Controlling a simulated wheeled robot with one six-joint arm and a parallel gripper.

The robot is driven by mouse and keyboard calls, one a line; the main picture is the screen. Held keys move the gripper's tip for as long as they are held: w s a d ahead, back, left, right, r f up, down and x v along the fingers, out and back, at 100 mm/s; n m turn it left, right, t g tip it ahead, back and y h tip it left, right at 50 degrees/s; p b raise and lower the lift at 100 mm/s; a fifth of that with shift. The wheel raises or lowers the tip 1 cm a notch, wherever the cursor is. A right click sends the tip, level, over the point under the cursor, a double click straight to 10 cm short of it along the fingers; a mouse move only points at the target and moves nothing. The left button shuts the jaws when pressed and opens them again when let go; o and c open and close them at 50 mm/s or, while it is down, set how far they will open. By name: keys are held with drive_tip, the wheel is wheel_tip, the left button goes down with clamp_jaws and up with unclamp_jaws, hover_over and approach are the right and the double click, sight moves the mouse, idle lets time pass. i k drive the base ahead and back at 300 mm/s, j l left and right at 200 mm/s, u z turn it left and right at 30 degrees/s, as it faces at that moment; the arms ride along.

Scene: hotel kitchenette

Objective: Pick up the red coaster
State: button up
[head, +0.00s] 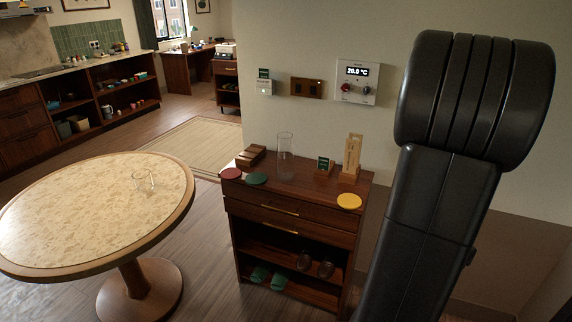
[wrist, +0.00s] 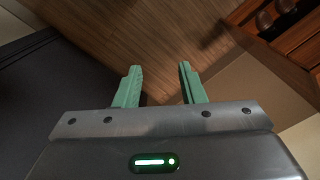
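The red coaster (head: 231,173) lies flat at the left front corner of the dark wooden cabinet's top (head: 300,186). A green coaster (head: 256,178) lies just right of it, and a yellow coaster (head: 349,201) lies at the right front corner. My gripper (wrist: 158,72) shows in the wrist view with its two green fingers apart and nothing between them. It points at the wooden floor, with part of the cabinet's lower shelf at upper right. The gripper is out of sight in the head view, where my arm fills the right side. No coaster shows in the wrist view.
A wooden holder (head: 251,156), a clear glass vase (head: 285,154), a small green sign (head: 323,167) and a wooden stand (head: 351,157) stand behind the coasters. Slippers and dark shoes sit on the cabinet's bottom shelf. A round table (head: 90,211) with a glass stands at left.

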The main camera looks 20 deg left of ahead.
sight(230, 173)
drive_tip(key=i+j+u, duration=0.35)
drive_tip(key=i+j, duration=0.15)
drive_tip(key=j, duration=0.3)
drive_tip(key=i+j+u, duration=0.4)
drive_tip(key=i+j, duration=0.2)
drive_tip(key=i+j+u, duration=0.35)
drive_tip(key=i+j, duration=0.25)
